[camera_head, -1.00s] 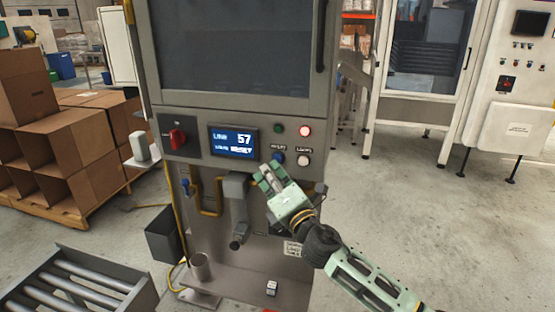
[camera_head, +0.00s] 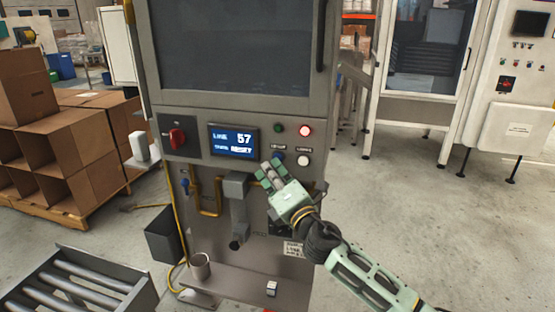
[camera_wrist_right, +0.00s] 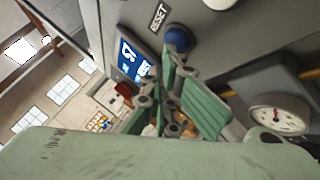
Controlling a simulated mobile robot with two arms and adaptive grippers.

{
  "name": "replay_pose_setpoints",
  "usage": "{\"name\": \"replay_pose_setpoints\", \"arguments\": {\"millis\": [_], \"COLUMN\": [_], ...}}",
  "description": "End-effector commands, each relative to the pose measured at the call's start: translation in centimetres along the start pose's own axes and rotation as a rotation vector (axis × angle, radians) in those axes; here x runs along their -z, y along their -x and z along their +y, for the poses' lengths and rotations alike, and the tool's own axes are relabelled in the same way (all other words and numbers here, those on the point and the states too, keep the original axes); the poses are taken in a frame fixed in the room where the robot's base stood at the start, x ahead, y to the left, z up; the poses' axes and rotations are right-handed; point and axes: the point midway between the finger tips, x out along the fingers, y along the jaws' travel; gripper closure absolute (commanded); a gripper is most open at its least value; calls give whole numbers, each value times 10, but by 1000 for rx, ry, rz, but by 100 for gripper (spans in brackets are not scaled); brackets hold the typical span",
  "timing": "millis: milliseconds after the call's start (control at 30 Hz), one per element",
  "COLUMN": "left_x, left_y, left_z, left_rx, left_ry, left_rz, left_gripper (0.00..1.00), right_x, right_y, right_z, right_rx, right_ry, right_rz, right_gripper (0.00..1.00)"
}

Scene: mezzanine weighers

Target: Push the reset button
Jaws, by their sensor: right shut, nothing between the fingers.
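In the right wrist view the blue button (camera_wrist_right: 177,39) sits beside a RESET label (camera_wrist_right: 158,17). My right gripper (camera_head: 268,171) is shut and empty, its fingertips just below and left of the blue button. In the wrist view its green fingertips (camera_wrist_right: 170,60) reach the button's lower edge and hide part of it. I cannot tell whether they touch it. My left gripper is not in view.
A lit red lamp (camera_head: 305,131), a dark green button (camera_head: 278,128) and a white button (camera_head: 303,159) are close by. A metal cup (camera_head: 200,265) stands lower left.

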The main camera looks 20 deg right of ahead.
Motion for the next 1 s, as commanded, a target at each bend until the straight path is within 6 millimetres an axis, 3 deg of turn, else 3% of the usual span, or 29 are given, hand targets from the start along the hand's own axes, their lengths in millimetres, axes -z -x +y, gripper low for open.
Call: {"name": "replay_pose_setpoints", "arguments": {"millis": [1000], "left_x": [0], "left_y": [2], "left_z": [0], "left_rx": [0], "left_ry": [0], "left_rz": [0], "left_gripper": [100], "right_x": [-1], "right_y": [0], "right_z": [1], "right_rx": [1], "right_ry": [0], "right_rz": [-1], "right_gripper": [100]}}
